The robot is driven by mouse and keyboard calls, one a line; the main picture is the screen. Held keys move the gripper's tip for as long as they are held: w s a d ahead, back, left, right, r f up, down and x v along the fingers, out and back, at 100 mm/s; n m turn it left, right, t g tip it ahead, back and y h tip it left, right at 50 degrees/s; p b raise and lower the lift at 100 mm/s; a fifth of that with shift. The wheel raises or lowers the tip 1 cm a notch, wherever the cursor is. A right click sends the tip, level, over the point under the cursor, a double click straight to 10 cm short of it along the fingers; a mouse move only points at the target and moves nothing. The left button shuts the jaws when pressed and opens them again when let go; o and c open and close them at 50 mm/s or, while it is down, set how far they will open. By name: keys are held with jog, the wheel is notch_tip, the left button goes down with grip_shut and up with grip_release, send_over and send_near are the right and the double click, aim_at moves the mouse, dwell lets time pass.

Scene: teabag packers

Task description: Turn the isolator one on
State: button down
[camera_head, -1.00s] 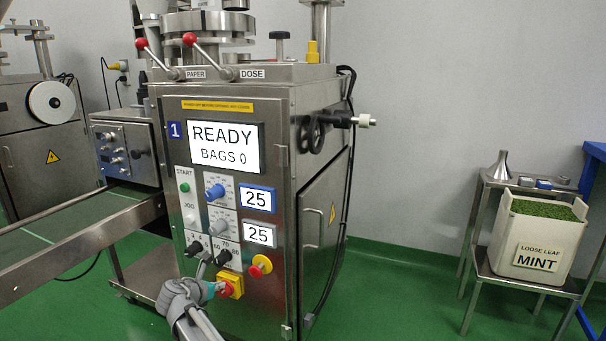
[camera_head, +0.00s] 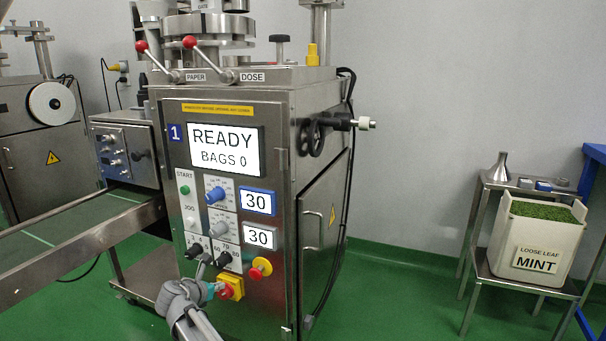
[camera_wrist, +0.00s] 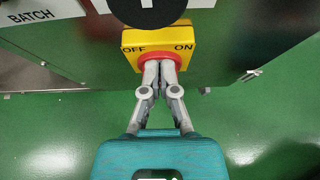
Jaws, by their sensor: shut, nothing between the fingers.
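The isolator of machine 1 (camera_head: 231,287) is a yellow box with a red rotary knob on the lower front of the steel cabinet. In the wrist view the yellow isolator box (camera_wrist: 189,36) carries the words OFF on the left and ON on the right. My gripper (camera_wrist: 159,68) is shut, with its fingertips together at the red knob and covering most of it. I cannot tell which way the knob points. In the head view my gripper (camera_head: 210,287) reaches the isolator from the left.
A red-and-yellow emergency stop button (camera_head: 260,268) sits just above and right of the isolator. Black selector knobs (camera_head: 224,257) are above it. The display (camera_head: 223,148) reads READY, BAGS 0.

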jog(key=s, duration=0.1)
jog(key=s+a, duration=0.1)
jog(key=s, duration=0.1)
jog(key=s+a, duration=0.1)
jog(key=s, duration=0.1)
jog(key=shift+s+a, duration=0.1)
jog(key=shift+s, duration=0.05)
dwell(0.5)
jog(key=s+d+r+m+g+p, duration=0.15)
jog(key=d+m+g+p, duration=0.6)
jog(key=d+m, duration=1.3)
jog(key=s+d+r+m+g+y+p, duration=0.25)
jog(key=s+d+m+p, duration=0.3)
jog(key=d, duration=0.65)
jog(key=s+d+r+m+g+y+p, duration=0.15)
jog(key=s+d+r+m+p, duration=0.4)
jog(key=d, duration=0.65)
notch_tip(320, 180, up, 35)
jog(key=s+p, duration=0.1)
jog(key=p, duration=3.4)
jog(key=shift+s+a+y+p, duration=0.25)
jog(key=shift+s+y+p, duration=0.05)
jog(key=shift+s+p, duration=0.05)
